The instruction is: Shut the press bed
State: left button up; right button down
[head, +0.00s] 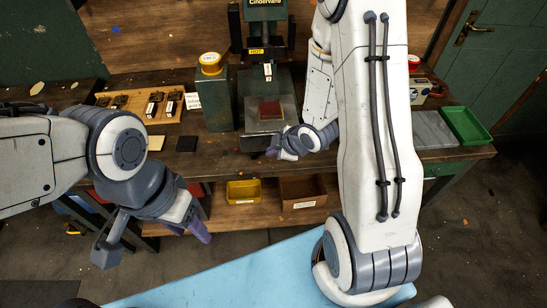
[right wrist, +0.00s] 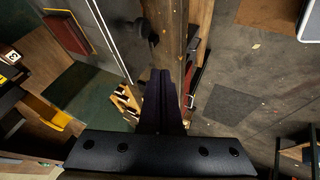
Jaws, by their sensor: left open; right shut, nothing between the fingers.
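The press (head: 265,30) stands at the back of the bench, with a green head and a yellow HOT label. Its grey bed (head: 283,125) extends out in front of the head, with a dark red patch (head: 270,109) on it. The bed (right wrist: 112,35) and the patch (right wrist: 68,32) also show in the right wrist view. My right gripper (head: 272,152) is shut and empty at the bed's front edge; its fingertips (right wrist: 160,75) are close to a dark knob (right wrist: 147,30). I cannot tell whether they touch. My left gripper (head: 152,240) is open and empty, in front of the bench.
A wooden board (head: 140,104) with stamps lies further left. A green tray (head: 467,125) is at the right end. Yellow (head: 243,191) and brown bins (head: 302,190) sit below.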

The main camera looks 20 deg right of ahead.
jog(key=f+b, duration=0.2)
jog(key=b, duration=0.1)
jog(key=p, duration=0.3)
send_near(256, 147)
jog(key=x, duration=0.4)
pick_arm(q)
jog(key=shift+f, duration=0.7)
pick_arm(e)
jog(key=shift+w+f, duration=0.1)
jog(key=shift+f, duration=0.25)
jog(key=shift+a, duration=0.1)
jog(key=shift+w, duration=0.1)
